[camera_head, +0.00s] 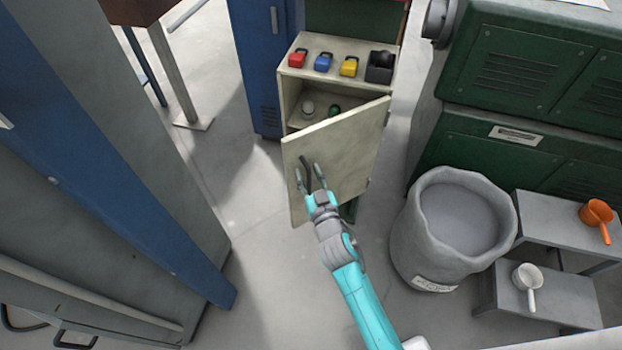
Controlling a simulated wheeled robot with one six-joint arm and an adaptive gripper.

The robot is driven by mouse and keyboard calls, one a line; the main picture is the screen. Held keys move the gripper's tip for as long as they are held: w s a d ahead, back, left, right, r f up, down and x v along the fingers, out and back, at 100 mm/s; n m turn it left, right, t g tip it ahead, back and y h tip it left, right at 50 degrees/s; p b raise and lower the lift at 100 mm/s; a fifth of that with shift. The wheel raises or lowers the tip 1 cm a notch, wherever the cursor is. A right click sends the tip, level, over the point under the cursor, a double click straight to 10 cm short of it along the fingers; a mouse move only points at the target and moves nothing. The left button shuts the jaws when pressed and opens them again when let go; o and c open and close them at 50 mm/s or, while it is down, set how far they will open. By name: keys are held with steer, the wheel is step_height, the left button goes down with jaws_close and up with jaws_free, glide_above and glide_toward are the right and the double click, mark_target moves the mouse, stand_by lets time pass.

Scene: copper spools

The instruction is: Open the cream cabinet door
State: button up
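The cream cabinet (290,84) stands at the upper middle of the head view. Its door (345,150) is ajar, swung out from the left side, with its hinge edge at the right. Through the gap above the door I see a shelf with a small pale round item (308,108) and a small green item (334,111). My gripper (309,170) is in front of the door's outer face, near its free left edge. Its fingers look spread around or close beside the dark handle (306,174); I cannot tell whether they touch it.
Red (298,59), blue (323,63) and yellow (349,67) padlock-like items and a black holder (380,67) sit on the cabinet top. A large grey bin (410,235) stands right of my arm, beside grey steps (560,232). Open floor lies left of the door.

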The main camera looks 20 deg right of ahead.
steer(key=s, duration=1.2)
steer(key=shift+a, duration=0.25)
